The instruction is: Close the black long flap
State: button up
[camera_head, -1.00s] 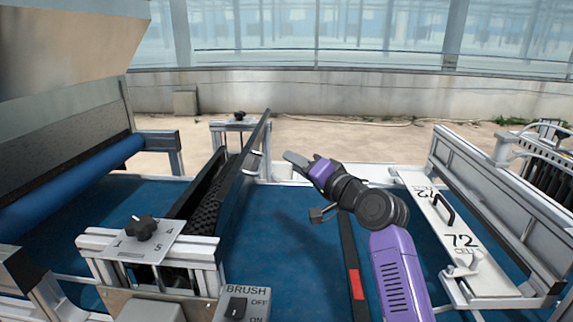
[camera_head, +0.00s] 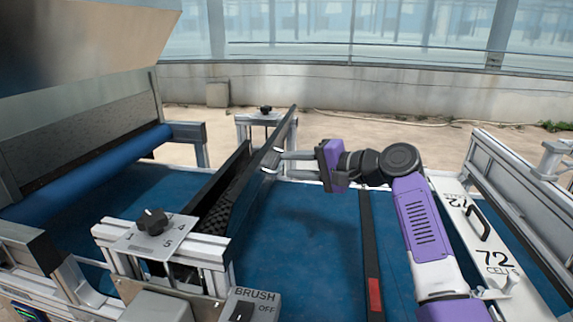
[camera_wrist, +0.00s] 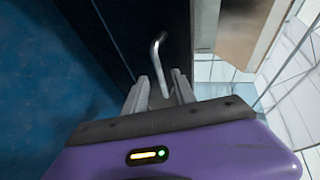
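The black long flap (camera_head: 248,193) stands raised and tilted beside the brush unit, left of the middle of the head view. A small metal handle (camera_head: 270,161) sits on its right-hand face. My gripper (camera_head: 279,163) reaches from the right, with its fingertips at this handle. In the wrist view the bent metal handle (camera_wrist: 157,58) stands out from the dark flap (camera_wrist: 120,35), and its near end lies between my two fingers (camera_wrist: 160,90). The fingers are apart; I see no clear grip on the handle.
A brush switch box (camera_head: 245,306) and a knob bracket (camera_head: 150,235) stand in front of the flap. The blue belt (camera_head: 310,235) lies below my arm, crossed by a black bar (camera_head: 371,250). A white 72-cell plate (camera_head: 490,240) is at the right.

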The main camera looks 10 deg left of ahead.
jog(key=shift+x, duration=1.35)
grip_shut()
dwell(0.5)
